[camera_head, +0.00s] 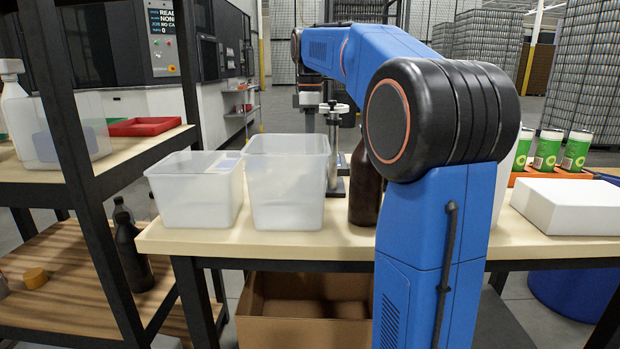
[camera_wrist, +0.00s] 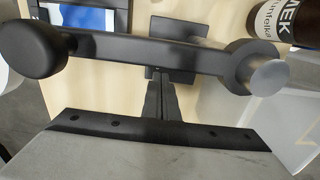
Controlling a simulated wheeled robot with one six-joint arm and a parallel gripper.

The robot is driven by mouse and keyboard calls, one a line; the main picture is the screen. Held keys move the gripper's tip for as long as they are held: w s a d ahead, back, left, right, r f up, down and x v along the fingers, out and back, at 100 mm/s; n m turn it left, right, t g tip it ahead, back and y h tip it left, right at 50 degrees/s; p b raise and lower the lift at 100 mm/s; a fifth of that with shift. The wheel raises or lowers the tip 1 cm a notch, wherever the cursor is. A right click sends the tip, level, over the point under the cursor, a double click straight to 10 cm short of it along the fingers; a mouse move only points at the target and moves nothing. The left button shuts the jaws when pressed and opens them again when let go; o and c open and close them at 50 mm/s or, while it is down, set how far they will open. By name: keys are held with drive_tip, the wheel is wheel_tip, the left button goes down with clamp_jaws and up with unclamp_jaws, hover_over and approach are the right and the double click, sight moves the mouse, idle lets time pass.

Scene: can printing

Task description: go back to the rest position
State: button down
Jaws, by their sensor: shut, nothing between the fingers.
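My blue arm reaches over the table in the camera_head view. My gripper (camera_head: 309,120) is partly visible there, small, behind the right clear bin. In the camera_wrist view my gripper (camera_wrist: 162,84) shows two dark fingers close together with nothing between them. A dark bar-shaped fixture with round ends (camera_wrist: 150,52) lies just beyond the fingertips; I cannot tell whether they touch it. A brown bottle with a white label (camera_wrist: 272,20) is at its upper right.
Two clear bins (camera_head: 286,190) stand on the wooden table, with a dark bottle (camera_head: 364,190) to their right. A white box (camera_head: 568,206) and several green cans (camera_head: 547,150) are farther right. A black-framed shelf (camera_head: 85,120) is close on the left.

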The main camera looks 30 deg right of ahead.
drive_tip(key=shift+r, duration=0.65)
